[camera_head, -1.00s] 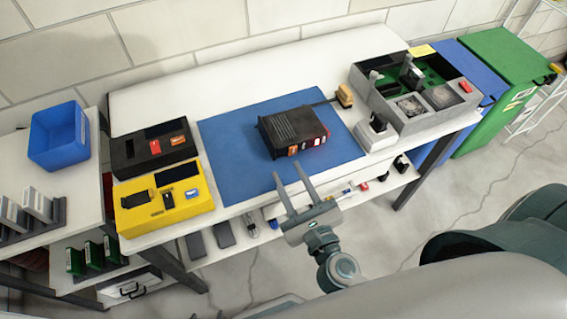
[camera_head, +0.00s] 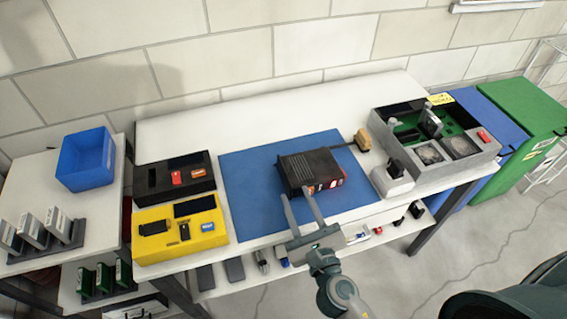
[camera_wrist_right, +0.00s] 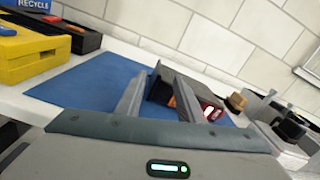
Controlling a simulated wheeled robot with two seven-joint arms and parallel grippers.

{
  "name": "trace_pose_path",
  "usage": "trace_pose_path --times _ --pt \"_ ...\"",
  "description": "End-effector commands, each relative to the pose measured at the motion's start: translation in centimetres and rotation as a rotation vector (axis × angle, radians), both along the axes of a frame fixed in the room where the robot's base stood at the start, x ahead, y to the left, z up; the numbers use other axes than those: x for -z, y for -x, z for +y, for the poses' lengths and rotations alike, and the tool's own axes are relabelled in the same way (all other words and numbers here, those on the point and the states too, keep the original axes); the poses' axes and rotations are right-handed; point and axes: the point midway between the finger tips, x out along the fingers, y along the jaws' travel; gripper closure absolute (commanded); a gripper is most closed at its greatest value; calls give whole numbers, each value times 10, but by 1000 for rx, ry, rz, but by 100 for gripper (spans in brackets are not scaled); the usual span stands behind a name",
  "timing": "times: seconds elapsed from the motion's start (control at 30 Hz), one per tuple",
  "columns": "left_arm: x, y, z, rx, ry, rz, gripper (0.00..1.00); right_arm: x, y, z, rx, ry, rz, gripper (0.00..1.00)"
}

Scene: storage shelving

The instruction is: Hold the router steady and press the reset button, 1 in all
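The router (camera_head: 308,168) is a dark box with ridges on top. It lies on the blue mat (camera_head: 245,190), with red, orange and white parts along its front face and a cable behind it. My right gripper (camera_head: 297,194) is open and empty, its two fingers pointing at the router's front left part. I cannot tell whether the fingertips touch it. In the right wrist view the router (camera_wrist_right: 185,84) shows beyond the fingers, partly hidden by the right one. I cannot make out the reset button for certain. My left gripper is not in view.
A black box (camera_head: 150,186) and a yellow box (camera_head: 155,245) stand left of the mat. A grey divided tray (camera_head: 462,168) and a small white block with a black top (camera_head: 392,184) stand right. A yellowish-brown object (camera_head: 362,139) lies behind the router. The bench's back is bare.

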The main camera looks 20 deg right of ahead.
Motion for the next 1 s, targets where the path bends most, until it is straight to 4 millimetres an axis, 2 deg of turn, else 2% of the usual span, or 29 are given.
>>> trace_pose_path --times 0.23,0.4,0.6,0.8,1.0 --pt "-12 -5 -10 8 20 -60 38 -3 -43 1 1 -1 -1 66" --pt "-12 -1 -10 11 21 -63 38 -3 -71 2 1 0 -1 66" --pt "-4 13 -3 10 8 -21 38 -2 -101 3 0 -1 -1 66" --pt "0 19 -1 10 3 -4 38 -1 -119 4 1 0 0 66" --pt "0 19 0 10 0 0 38 0 -124 4 1 0 1 66"
